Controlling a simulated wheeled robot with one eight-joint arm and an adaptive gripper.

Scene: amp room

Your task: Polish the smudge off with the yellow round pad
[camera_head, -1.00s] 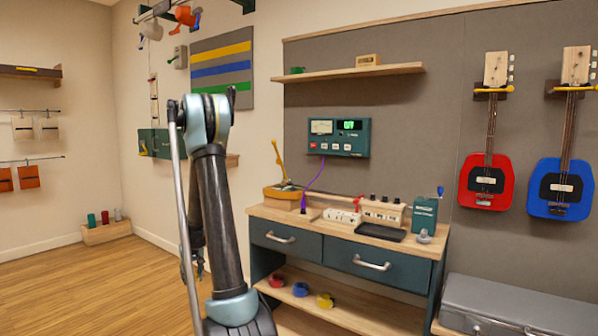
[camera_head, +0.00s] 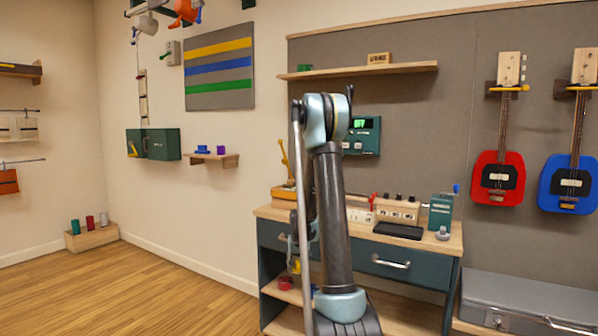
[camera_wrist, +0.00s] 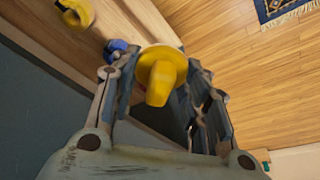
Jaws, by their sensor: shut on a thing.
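The yellow round pad (camera_wrist: 163,72) is held in my gripper (camera_wrist: 158,78) in the wrist view. It has a round disc and a stubby yellow handle pointing towards the camera. In the head view my gripper (camera_head: 293,248) hangs by the left front of the workbench, partly hidden by my arm, with the yellow pad (camera_head: 296,265) at its lower end. In the wrist view, a blue piece (camera_wrist: 118,46) and another yellow piece (camera_wrist: 76,12) lie on wood beyond the fingers. I cannot make out a smudge in any view.
The workbench (camera_head: 450,248) carries boxes and a black tray (camera_head: 398,230). A red piece (camera_head: 285,283) sits on its lower shelf. A teal amp panel (camera_head: 366,137) is half hidden by my arm. Red (camera_head: 497,180) and blue (camera_head: 568,185) guitars hang right.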

